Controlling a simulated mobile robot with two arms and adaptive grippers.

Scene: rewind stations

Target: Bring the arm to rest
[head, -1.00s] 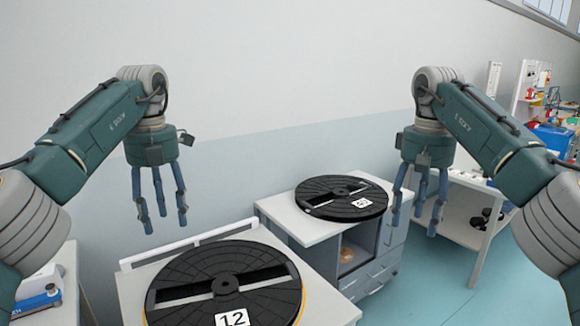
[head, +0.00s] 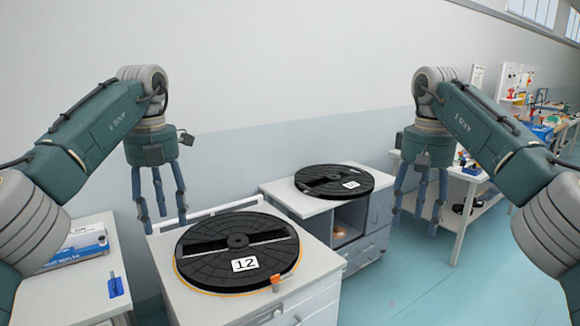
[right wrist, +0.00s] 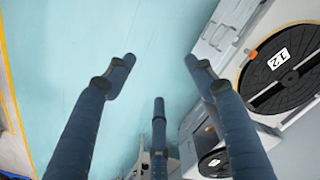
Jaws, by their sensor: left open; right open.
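My left gripper (head: 160,200) hangs fingers down on the left in the head view, open and empty, in front of the wall and near the back left of the closer station. My right gripper (head: 418,205) hangs fingers down on the right, open and empty, over the floor to the right of the farther station. In the right wrist view its blue fingers (right wrist: 158,95) are spread with nothing between them. Both arms are bent at the elbow and touch nothing that I can see.
The closer station (head: 325,258) carries a black reel labelled 12 (head: 205,262) with an orange clip (head: 275,281). A farther cabinet (head: 289,212) carries another black reel (head: 325,177). A white table (head: 75,290) stands at left, shelves (head: 465,220) at right. Blue floor (head: 420,280) is clear.

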